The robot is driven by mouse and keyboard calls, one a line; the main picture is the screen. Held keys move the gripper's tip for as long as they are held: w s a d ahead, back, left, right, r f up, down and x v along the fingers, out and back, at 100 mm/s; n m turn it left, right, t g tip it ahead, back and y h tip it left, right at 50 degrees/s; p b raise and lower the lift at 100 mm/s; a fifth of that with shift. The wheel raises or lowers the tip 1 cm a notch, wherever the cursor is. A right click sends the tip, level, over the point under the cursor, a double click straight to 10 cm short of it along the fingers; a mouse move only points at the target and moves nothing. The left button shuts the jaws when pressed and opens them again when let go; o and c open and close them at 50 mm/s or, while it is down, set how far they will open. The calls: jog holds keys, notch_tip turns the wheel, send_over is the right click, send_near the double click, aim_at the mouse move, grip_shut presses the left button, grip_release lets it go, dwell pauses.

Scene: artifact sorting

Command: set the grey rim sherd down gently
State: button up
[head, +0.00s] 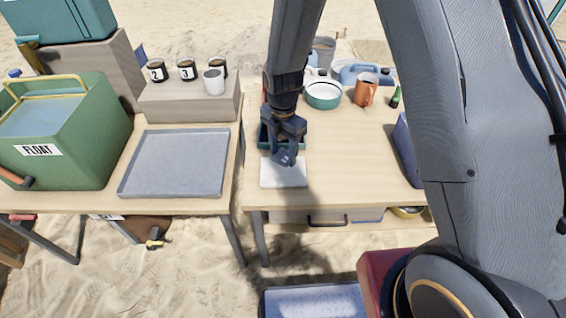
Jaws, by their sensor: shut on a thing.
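My gripper (284,150) points down over the right table and is shut on a small grey piece, the grey rim sherd (285,159). The jaws hide much of the sherd, so its shape is hard to make out. Below it lies a flat white pad (286,178) near the table's front left corner. The sherd overlaps the pad's back part in the head view. I cannot tell whether it touches the pad.
The right table (345,160) is bare right of the pad. A teal-and-white bowl (323,94) and orange mug (366,89) stand behind. Left are an empty grey tray (174,163) and green FLOAT box (65,125).

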aim_at(283, 157)
jog(key=shift+f+p, duration=0.5)
jog(key=shift+f, duration=2.1)
jog(key=shift+f, duration=0.15)
jog(key=o, duration=1)
jog(key=shift+o, duration=0.2)
notch_tip(283, 157, up, 11)
jog(key=shift+w+f+b, duration=0.1)
jog(key=shift+b, duration=1.1)
jog(key=shift+r, duration=0.85)
